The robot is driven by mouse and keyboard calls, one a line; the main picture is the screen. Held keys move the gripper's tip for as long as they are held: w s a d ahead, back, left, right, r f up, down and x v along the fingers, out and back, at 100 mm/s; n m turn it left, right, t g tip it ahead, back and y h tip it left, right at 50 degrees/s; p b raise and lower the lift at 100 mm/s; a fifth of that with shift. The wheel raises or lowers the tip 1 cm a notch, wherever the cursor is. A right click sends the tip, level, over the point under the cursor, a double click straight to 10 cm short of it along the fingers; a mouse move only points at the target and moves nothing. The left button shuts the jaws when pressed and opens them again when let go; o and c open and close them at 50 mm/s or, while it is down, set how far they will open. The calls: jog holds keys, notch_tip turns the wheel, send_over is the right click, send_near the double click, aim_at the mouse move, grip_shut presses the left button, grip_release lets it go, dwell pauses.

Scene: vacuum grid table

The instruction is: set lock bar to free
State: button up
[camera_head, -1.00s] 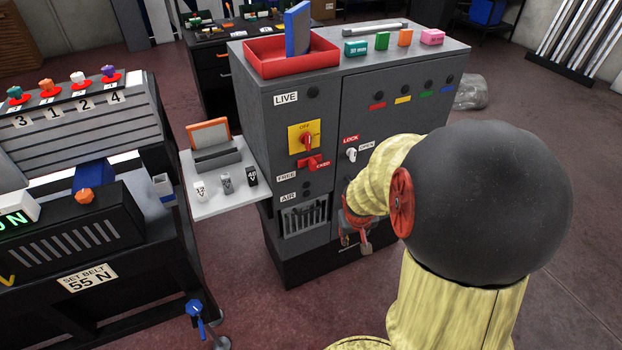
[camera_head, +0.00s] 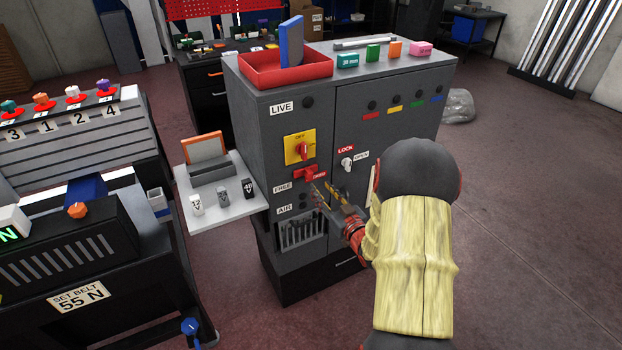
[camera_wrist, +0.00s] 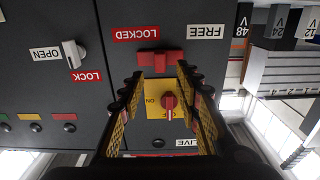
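The lock bar (camera_head: 305,174) is a red bar with a raised middle on the grey cabinet's front, below the yellow switch plate. In the wrist view, which is turned upside down, the lock bar (camera_wrist: 160,60) lies between the LOCKED label (camera_wrist: 136,33) and the FREE label (camera_wrist: 206,32), nearer LOCKED. My gripper (camera_head: 326,192) is just below and right of the bar in the head view. In the wrist view my gripper (camera_wrist: 160,74) is open, its fingers on either side of the bar in the picture. Contact cannot be told.
A red knob (camera_wrist: 169,102) on a yellow plate (camera_head: 293,150) is close to the bar. A white LOCK/OPEN handle (camera_head: 347,164) is on the door to the right. A side shelf (camera_head: 225,210) with small blocks juts out left. A red tray (camera_head: 255,72) tops the cabinet.

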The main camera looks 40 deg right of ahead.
aim_at(310, 177)
jog(key=shift+b+x, duration=1)
jog(key=shift+x, duration=2.9)
jog(key=c, duration=0.3)
grip_shut()
jog(key=shift+a, duration=0.15)
